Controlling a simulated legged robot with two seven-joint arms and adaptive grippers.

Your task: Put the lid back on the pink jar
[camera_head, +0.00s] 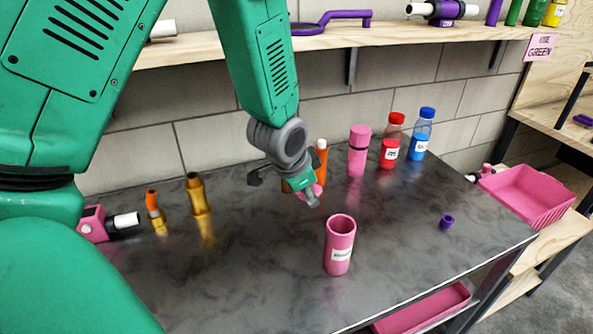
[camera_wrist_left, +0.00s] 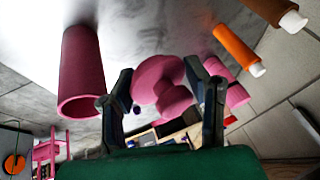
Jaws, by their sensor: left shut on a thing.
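The open pink jar (camera_head: 339,247) stands upright on the dark table, with a white label on its side and its mouth uncovered. It also shows at the left of the left wrist view (camera_wrist_left: 82,70). My left gripper (camera_head: 308,190) is shut on the pink lid (camera_head: 318,189), behind and a little left of the jar in the head view, above the table. In the left wrist view the lid (camera_wrist_left: 160,78), a round disc with a narrower plug, sits between the two fingers, apart from the jar. My right gripper is in neither view.
A closed pink bottle (camera_head: 359,150), a red bottle (camera_head: 392,141) and a blue bottle (camera_head: 423,134) stand at the back. An orange-brown piece (camera_head: 321,153) stands behind my gripper. A gold piece (camera_head: 198,194) stands left. A small purple cup (camera_head: 447,222) is right; table around the jar is clear.

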